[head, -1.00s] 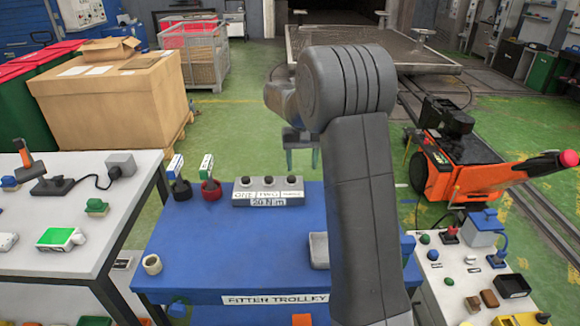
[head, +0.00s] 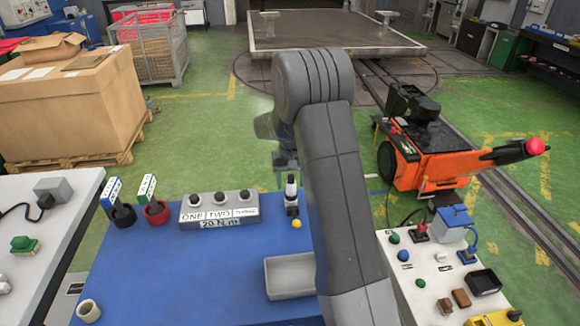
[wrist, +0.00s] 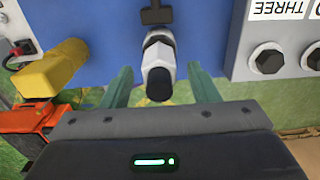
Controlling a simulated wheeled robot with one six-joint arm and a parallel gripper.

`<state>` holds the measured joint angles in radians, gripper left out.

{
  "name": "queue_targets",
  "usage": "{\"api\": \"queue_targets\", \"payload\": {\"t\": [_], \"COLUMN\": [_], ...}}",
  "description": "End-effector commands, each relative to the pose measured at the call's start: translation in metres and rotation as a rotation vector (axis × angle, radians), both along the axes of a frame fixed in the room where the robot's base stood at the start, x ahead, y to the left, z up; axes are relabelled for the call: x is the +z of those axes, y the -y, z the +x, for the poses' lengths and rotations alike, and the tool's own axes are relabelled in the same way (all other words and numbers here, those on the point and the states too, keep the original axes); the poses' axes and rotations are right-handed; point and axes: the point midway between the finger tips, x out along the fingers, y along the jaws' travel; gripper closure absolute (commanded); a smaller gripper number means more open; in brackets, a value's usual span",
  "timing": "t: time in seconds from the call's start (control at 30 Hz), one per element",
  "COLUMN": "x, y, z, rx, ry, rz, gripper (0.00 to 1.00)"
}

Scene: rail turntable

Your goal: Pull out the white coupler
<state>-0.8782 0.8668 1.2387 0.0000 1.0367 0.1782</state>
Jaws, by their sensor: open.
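The white coupler (head: 291,187) stands upright near the back right of the blue trolley top, with a black lower part. In the wrist view the white coupler (wrist: 159,62) shows end-on, white with a dark end toward me. My gripper (wrist: 159,72) is open, with one green finger on each side of the coupler and a visible gap to both. In the head view my gripper (head: 286,163) hangs at the coupler's upper end, partly hidden by my arm. I cannot tell how deep the coupler sits between the fingers.
A yellow-ended fitting (wrist: 52,68) is beside the coupler. The grey block (head: 219,211) with three dark-topped posts stands to its left, and a grey tray (head: 290,276) in front. An orange machine (head: 430,160) and a white table (head: 440,275) are at the right.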

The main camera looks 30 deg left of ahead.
Motion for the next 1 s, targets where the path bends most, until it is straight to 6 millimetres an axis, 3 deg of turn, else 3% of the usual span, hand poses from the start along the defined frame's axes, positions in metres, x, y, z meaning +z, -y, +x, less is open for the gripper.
{"api": "queue_targets", "payload": {"t": [0.2,0.5,0.53,0.77,0.8,0.9,1.0], "x": [-0.018,-0.021,-0.021,-0.021,-0.021,-0.021,-0.020], "y": [0.000,0.000,0.000,0.000,0.000,0.000,0.000], "z": [0.000,0.000,0.000,0.000,0.000,0.000,0.000], "rx": [0.000,0.000,0.000,0.000,0.000,0.000,0.000], "ry": [0.000,0.000,0.000,0.001,0.001,0.001,0.002], "rz": [0.000,0.000,0.000,0.001,0.001,0.001,0.001], "gripper": [0.45,0.45,0.47,0.92,0.72,0.91,0.91]}}
